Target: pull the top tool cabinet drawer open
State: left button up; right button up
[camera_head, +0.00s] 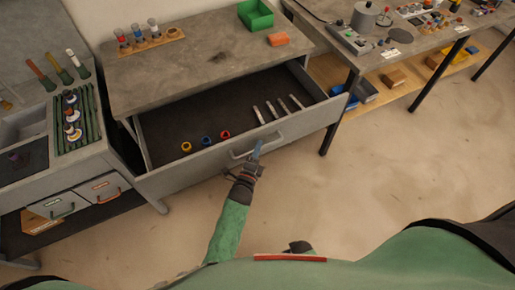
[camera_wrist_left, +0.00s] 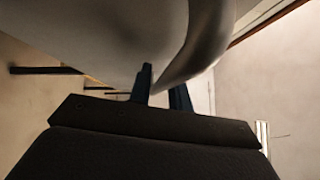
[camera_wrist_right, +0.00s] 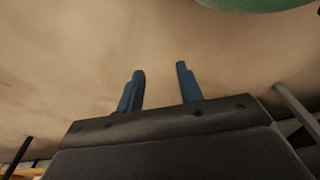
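The top tool cabinet drawer (camera_head: 195,170) stands well open in the head view, with its dark inside showing. Its grey handle (camera_head: 238,156) is on the front panel. My left gripper (camera_head: 256,151) is at this handle. In the left wrist view the curved handle (camera_wrist_left: 205,45) runs down to between the two blue fingers (camera_wrist_left: 163,90), which are close together around it. My right gripper (camera_wrist_right: 160,88) has its fingers apart with nothing between them, over bare floor; in the head view it is mostly hidden by my body.
The drawer holds several grey metal pieces (camera_head: 281,104) and yellow, blue and red rings (camera_head: 206,141). A workbench (camera_head: 410,45) stands to the right. The floor (camera_head: 370,170) before the drawer is clear.

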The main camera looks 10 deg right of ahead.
pick_arm(q)
jog(key=shift+o, duration=1.1)
